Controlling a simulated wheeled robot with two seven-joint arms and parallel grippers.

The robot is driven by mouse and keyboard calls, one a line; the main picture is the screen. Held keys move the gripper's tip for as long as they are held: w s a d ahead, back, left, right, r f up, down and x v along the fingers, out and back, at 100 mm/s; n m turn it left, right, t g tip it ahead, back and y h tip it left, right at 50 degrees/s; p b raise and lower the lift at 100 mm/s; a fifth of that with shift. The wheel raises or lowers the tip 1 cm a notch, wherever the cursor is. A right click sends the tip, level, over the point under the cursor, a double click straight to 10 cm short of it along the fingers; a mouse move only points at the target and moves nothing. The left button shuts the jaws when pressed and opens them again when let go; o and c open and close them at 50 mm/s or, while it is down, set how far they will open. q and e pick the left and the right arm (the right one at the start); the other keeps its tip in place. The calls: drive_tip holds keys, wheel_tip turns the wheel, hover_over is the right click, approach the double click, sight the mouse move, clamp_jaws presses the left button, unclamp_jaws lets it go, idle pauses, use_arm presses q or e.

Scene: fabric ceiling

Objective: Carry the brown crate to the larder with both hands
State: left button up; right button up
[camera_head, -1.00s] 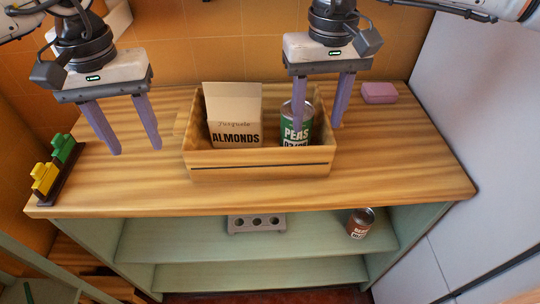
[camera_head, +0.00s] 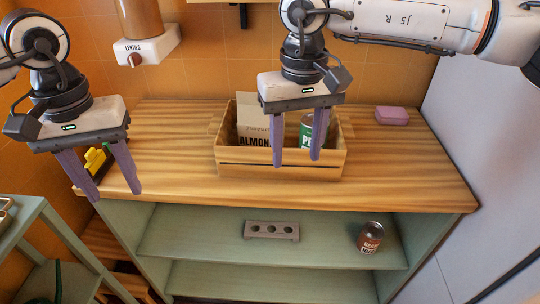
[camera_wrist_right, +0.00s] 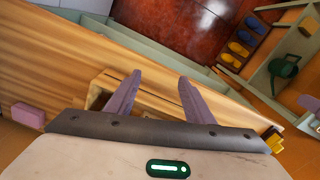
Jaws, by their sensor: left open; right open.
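The brown crate (camera_head: 283,163) stands on the wooden top of a green shelf unit. It holds an almonds box (camera_head: 252,118) and a green peas can (camera_head: 307,131). My right gripper (camera_head: 296,164) is open in front of the crate's contents in the head view and covers part of them. In the right wrist view the crate's edge (camera_wrist_right: 97,80) shows beside the open fingers (camera_wrist_right: 157,90). My left gripper (camera_head: 104,192) is open and empty, left of the crate near the top's front left corner. The larder cannot be made out with certainty.
A pink block (camera_head: 391,116) lies at the back right of the top. Yellow pieces (camera_head: 97,158) sit at the left end, partly behind my left gripper. A brown can (camera_head: 370,238) and a grey holed block (camera_head: 271,230) are on the shelf below. A lentils dispenser (camera_head: 147,45) hangs on the wall.

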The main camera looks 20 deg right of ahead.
wheel_tip(320, 180, up, 12)
drive_tip(key=shift+w+d, duration=0.25)
drive_tip(key=shift+f, duration=0.15)
idle(0.3)
